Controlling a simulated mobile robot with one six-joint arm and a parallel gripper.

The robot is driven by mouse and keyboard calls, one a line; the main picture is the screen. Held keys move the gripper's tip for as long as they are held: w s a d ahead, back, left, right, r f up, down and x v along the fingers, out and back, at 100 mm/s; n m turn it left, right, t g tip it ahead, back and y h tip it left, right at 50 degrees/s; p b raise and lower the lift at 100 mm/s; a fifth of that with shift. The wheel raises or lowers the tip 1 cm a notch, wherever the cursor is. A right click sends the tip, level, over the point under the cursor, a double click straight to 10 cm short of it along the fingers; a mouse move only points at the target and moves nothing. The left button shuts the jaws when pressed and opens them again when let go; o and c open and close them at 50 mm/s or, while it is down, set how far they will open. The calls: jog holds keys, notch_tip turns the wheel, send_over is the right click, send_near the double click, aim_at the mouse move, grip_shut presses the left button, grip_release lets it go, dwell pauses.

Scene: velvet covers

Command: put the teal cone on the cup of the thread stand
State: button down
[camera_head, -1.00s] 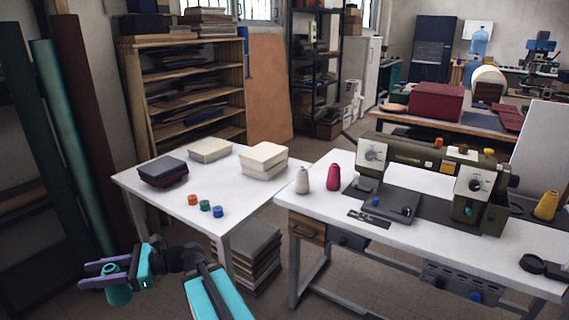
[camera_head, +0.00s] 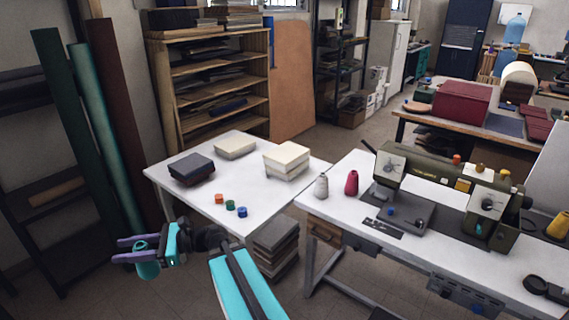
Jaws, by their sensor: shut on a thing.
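The teal cone (camera_head: 147,268) is between the purple fingers of my gripper (camera_head: 138,249), at the lower left. My gripper is shut on it and holds it in the air in front of the white table's left end. The fingers hide part of the cone. I cannot make out a thread stand or its cup for certain. A grey cone (camera_head: 321,186) and a crimson cone (camera_head: 351,182) stand upright on the sewing table, left of the sewing machine. A yellow cone (camera_head: 556,226) stands at the right edge.
The white table (camera_head: 200,216) carries dark and pale stacks and several small coloured spools. The green sewing machine (camera_head: 440,181) stands on the sewing table (camera_head: 339,203). Fabric rolls (camera_head: 103,140) lean at the left. Open floor lies around my gripper.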

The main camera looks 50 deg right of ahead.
jog(key=shift+r+p, duration=2.8)
jog(key=shift+p, duration=0.7)
jog(key=shift+a, duration=0.15)
